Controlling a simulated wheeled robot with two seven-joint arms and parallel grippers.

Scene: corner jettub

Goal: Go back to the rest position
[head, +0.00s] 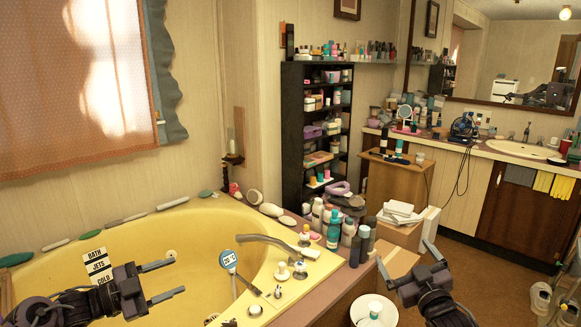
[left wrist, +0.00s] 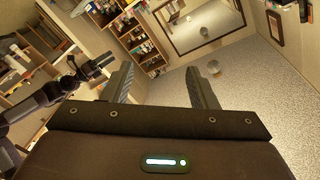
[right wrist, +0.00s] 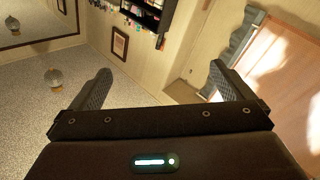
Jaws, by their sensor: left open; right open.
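My left gripper (head: 160,281) is open and empty at the lower left of the head view, in front of the yellow tub (head: 205,235). Its two fingers also show apart in the left wrist view (left wrist: 163,88), with nothing between them. My right gripper (head: 408,266) is open and empty at the lower right of the head view, in front of cardboard boxes. Its fingers also stand apart in the right wrist view (right wrist: 160,88), with only wall and ceiling beyond.
Bottles (head: 333,227) and a chrome faucet (head: 270,243) stand on the tub rim. A dark shelf (head: 290,130) and a wooden cabinet (head: 385,185) stand behind. A white bin (head: 373,310) sits near my right gripper. Brown floor (head: 485,255) is open at the right.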

